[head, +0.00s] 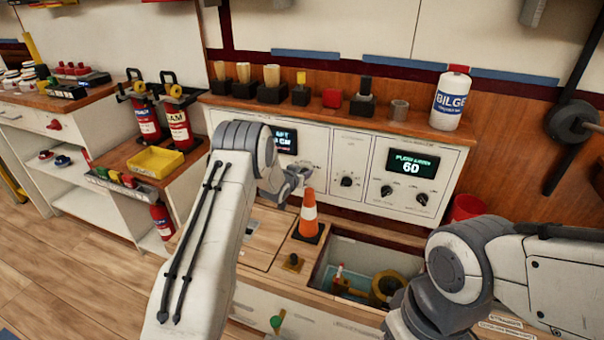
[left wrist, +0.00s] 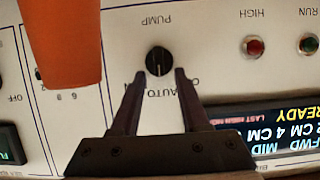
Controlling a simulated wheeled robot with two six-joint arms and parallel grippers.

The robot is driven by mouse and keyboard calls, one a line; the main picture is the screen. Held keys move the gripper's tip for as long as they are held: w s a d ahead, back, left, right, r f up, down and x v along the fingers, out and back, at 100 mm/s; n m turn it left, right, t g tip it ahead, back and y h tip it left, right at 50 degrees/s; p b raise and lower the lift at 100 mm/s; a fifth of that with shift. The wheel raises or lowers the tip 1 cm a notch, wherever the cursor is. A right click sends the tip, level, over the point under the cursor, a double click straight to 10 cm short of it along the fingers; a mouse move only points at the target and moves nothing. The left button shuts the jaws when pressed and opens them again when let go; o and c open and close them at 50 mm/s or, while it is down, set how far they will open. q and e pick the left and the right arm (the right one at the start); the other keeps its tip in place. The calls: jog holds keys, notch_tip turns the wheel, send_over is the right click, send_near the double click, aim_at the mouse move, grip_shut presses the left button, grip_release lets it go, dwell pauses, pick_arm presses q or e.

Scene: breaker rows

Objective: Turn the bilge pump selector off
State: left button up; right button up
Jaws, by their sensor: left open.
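The pump selector is a small round black knob (left wrist: 158,61) with a pale line, on a white panel under the lettering PUMP, seen upside down in the left wrist view. Lettering AUTO and a partly covered word lie beside the knob. Which position it points to is not clear. My left gripper (left wrist: 160,76) is open, its two dark fingertips at either side of the knob's near edge; contact cannot be told. In the head view the left gripper (head: 295,180) is in front of the panel and hides this knob. My right gripper is out of view.
An orange cone (head: 308,215) stands close to the left gripper. Other black knobs (head: 347,181) sit on the neighbouring panel. The shelf above holds brushes and a white BILGE bottle (head: 450,101). An open hatch (head: 345,250) lies below the panels.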

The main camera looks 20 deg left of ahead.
pick_arm(q)
grip_shut()
jog(key=shift+a, duration=0.1)
jog(key=shift+a+r+n+h+p, duration=0.1)
jog(key=shift+a+n+h+p, duration=0.2)
jog(key=shift+n+h+p, duration=0.6)
jog(key=shift+a+n+p, duration=0.2)
jog(key=shift+n+p, duration=0.4)
jog(key=shift+a+f+n+h, duration=0.2)
jog(key=shift+f+n+h, duration=0.1)
jog(key=shift+n+h, duration=0.4)
jog(key=shift+a+f+n+h, duration=0.2)
jog(key=shift+n+h, duration=0.3)
jog(key=shift+n, duration=0.4)
jog(key=shift+t, duration=0.3)
